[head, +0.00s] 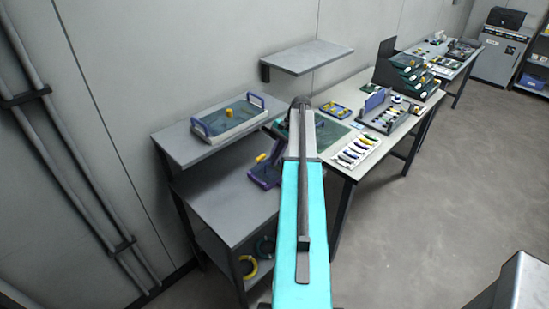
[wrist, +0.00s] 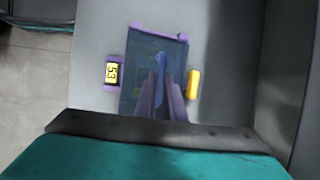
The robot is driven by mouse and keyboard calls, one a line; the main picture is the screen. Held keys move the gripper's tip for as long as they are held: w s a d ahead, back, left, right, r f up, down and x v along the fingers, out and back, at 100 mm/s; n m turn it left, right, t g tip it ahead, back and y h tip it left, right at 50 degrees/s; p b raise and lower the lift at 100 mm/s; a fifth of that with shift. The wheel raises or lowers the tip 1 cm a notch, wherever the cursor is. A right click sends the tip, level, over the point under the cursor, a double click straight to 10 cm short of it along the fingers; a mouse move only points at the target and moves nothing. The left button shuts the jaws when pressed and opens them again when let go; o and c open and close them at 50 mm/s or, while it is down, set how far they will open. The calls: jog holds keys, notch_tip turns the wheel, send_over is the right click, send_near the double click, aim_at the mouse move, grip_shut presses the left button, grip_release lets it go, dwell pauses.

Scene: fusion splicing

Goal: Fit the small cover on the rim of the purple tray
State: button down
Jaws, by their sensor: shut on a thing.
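The purple tray (head: 263,178) sits on the grey lower bench in the head view, partly hidden by my arm. In the wrist view its purple corner tabs (wrist: 138,27) show at the far end. A dark, see-through blue panel, which looks like the small cover (wrist: 135,65), appears over the tray. My gripper (wrist: 162,75) is shut on the small cover, with its fingers close together at a blue knob-like part. Whether the cover touches the rim cannot be told. In the head view the fingers and cover are hidden behind my arm.
A yellow block (wrist: 193,84) is right of the tray, and a yellow display (wrist: 112,73) reading 53 is left of it. A blue-handled tray (head: 228,118) stands on the raised shelf. A worktable with a sample strip (head: 357,150) lies to the right. A wall shelf (head: 308,57) hangs above.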

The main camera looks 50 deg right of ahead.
jog(key=shift+f, duration=0.1)
jog(key=c, duration=1.8)
grip_release()
jog(key=shift+c, duration=0.2)
jog(key=b+v, duration=0.4)
jog(key=v, duration=0.8)
jog(key=shift+s, duration=0.1)
